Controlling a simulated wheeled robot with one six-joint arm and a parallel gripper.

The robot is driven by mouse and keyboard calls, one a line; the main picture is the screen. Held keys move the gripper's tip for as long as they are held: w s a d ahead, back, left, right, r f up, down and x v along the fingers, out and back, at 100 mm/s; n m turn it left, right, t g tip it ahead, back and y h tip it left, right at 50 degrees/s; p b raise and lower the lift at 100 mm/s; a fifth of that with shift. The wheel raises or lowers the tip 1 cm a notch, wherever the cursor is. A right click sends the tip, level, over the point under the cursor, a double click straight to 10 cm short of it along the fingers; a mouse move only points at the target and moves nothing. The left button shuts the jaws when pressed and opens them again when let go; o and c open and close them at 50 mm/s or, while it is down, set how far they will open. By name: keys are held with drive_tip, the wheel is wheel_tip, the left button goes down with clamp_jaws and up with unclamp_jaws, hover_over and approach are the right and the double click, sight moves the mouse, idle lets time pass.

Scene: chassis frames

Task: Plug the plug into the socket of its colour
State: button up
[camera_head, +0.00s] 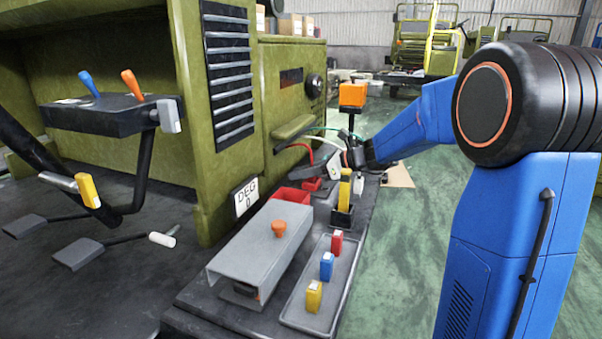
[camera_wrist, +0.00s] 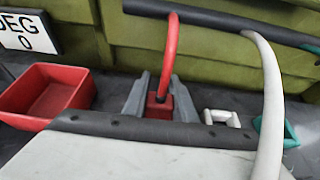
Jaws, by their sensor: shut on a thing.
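A red plug (camera_wrist: 159,105) on a red cable (camera_wrist: 170,50) is held between the two grey fingers of my gripper (camera_wrist: 160,100) in the wrist view. The plug points down; its lower end is hidden behind my gripper's pale body. A white square socket (camera_wrist: 221,118) with a dark opening stands just right of the fingers, and a teal socket (camera_wrist: 268,130) farther right. I cannot see a separate red socket, nor whether the plug is seated. In the head view my gripper (camera_head: 322,176) is low beside the green cabinet, with red (camera_head: 312,184) showing by its fingertips.
A red open bin (camera_wrist: 45,95) stands left of my gripper. A white cable (camera_wrist: 268,90) hangs close on the right.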

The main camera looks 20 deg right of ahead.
drive_tip(key=o, duration=1)
drive_tip(key=shift+o, duration=0.2)
drive_tip(key=shift+r, duration=0.15)
drive_tip(key=v, duration=1.2)
drive_tip(key=shift+s, duration=0.1)
